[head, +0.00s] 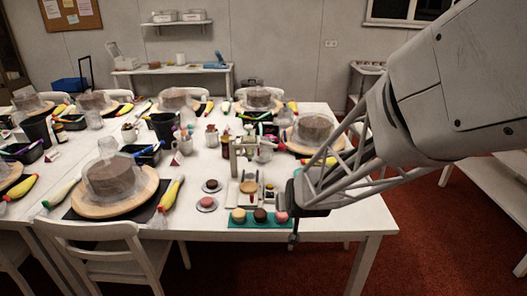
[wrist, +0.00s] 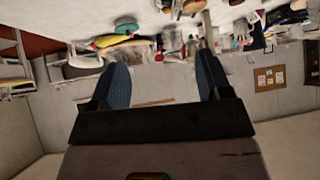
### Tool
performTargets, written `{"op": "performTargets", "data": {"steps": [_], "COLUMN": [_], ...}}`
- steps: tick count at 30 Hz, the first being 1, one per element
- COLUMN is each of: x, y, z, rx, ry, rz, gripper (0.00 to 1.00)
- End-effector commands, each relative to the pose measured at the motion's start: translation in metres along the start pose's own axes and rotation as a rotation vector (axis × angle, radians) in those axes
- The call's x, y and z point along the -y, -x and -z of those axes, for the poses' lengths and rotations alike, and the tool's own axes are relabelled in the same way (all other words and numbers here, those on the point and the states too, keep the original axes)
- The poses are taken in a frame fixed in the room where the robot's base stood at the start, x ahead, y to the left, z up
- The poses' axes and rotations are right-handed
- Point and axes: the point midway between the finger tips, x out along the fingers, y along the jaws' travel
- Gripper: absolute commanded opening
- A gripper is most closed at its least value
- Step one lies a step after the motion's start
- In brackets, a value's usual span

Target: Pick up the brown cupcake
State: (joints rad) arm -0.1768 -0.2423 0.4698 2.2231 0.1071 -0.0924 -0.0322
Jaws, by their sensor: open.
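The brown cupcake (head: 260,215) sits on a teal mat (head: 246,225) near the front edge of the table, between a yellow cupcake (head: 238,215) on its left and a pink cupcake (head: 282,217) on its right. My gripper (head: 293,232) hangs just right of the pink cupcake, close to the mat's right end. It also shows in the wrist view (wrist: 155,65), with its two blue pads wide apart and nothing between them. I cannot make out the brown cupcake in the wrist view.
A large cake on a wooden turntable (head: 85,208) stands further left. Bottles and tools stand behind the mat. The table's front right corner is clear.

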Motion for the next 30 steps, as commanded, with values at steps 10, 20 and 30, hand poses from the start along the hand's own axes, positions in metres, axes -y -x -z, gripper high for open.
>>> {"op": "performTargets", "data": {"steps": [10,20,30], "x": [0.035,0.062,0.069], "y": [-0.105,-0.176,-0.193], "z": [-0.014,-0.045,-0.056], "rx": [-0.183,-0.343,-0.397], "ry": [0.026,0.051,0.059], "rz": [0.011,0.010,0.007], "gripper": [0.71,0.71,0.71]}}
